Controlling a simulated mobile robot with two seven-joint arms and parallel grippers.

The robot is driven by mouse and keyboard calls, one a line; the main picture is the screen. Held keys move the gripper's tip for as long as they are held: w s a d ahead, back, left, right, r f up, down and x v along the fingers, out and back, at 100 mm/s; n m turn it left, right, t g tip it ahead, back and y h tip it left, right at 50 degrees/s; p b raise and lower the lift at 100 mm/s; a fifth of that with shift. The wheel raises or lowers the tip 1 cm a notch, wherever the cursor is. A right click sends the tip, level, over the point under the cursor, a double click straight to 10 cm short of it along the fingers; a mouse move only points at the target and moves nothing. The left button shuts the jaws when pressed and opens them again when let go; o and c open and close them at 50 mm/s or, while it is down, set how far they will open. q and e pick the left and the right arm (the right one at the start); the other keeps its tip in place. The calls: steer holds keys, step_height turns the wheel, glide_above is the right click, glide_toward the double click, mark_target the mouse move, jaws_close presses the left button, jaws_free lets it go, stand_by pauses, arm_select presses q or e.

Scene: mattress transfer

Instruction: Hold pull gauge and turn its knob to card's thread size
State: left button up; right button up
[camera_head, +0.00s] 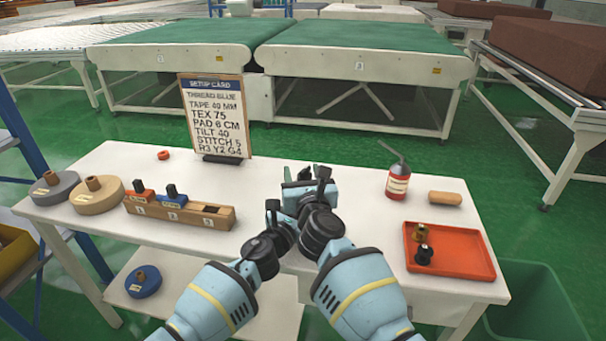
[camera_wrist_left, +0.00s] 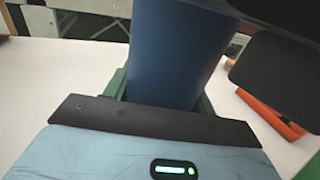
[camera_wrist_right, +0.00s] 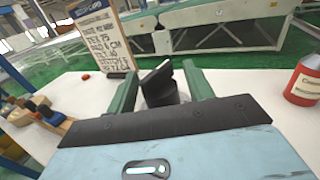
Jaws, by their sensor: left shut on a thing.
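The setup card (camera_head: 214,115) stands upright at the back of the white table and reads "THREAD BLUE" and "TEX 75". My left gripper (camera_head: 274,208) is shut on a blue body that I take for the pull gauge (camera_wrist_left: 176,55), which fills the middle of the left wrist view. My right gripper (camera_head: 308,182) is close beside it, its fingers apart. A dark piece (camera_wrist_right: 160,85), perhaps the gauge's knob, shows between these fingers in the right wrist view; I cannot tell if they touch it. The grippers hide most of the gauge in the head view, and its setting is not readable.
A wooden block with numbered slots (camera_head: 180,210) and spools (camera_head: 97,195) are on the left. A red bottle (camera_head: 398,181), a tan cylinder (camera_head: 445,198) and an orange tray (camera_head: 470,262) are on the right. A green bin (camera_head: 535,305) is beside the table.

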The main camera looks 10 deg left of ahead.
steer(key=shift+d, duration=0.1)
steer(key=shift+v, duration=0.8)
steer(key=v, duration=1)
steer(key=shift+s, duration=0.2)
